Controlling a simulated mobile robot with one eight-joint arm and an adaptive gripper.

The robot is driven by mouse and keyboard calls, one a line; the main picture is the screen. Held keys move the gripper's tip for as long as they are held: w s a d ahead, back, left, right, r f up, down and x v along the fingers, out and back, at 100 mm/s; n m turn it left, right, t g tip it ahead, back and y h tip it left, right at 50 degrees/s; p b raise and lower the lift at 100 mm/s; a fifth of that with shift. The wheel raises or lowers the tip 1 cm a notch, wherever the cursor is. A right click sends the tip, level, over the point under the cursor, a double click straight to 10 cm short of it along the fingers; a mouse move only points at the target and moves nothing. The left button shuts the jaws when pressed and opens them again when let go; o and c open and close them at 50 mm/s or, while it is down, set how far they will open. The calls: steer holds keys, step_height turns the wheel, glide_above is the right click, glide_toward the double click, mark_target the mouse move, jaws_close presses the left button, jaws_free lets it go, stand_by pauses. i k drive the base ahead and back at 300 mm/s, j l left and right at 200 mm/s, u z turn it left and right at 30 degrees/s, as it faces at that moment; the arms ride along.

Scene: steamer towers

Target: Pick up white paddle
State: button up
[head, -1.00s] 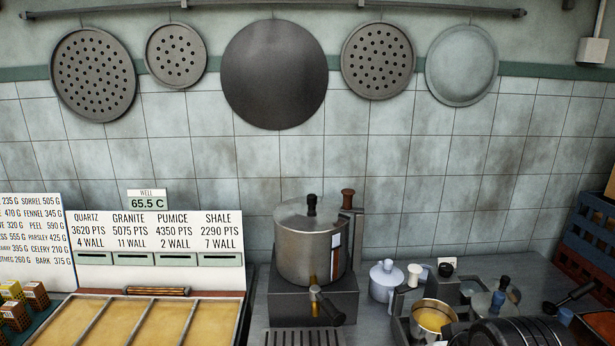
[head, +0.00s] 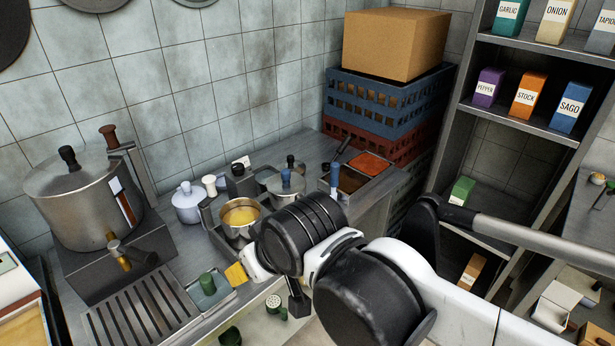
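I cannot pick out a white paddle for certain. A short white knobbed handle (head: 209,184) stands upright on the counter, between a lidded white pot (head: 188,203) and a black-topped grey container (head: 240,181). What is below this handle is hidden, so I cannot tell whether it belongs to a paddle. My arm, black and white, crosses the lower middle of the head view. I cannot make out the fingers of my gripper. The arm is in front of the counter's near edge and hides part of it.
A large lidded steel pot (head: 78,198) stands at left beside a slotted grate (head: 140,312). An open pot of yellow liquid (head: 241,216) and a blue-knobbed lidded pot (head: 286,186) are mid-counter. Stacked crates (head: 385,105) under a cardboard box (head: 402,42) and a shelf (head: 530,50) stand right.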

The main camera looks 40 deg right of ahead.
mark_target(336, 167)
steer(key=z, duration=1.2)
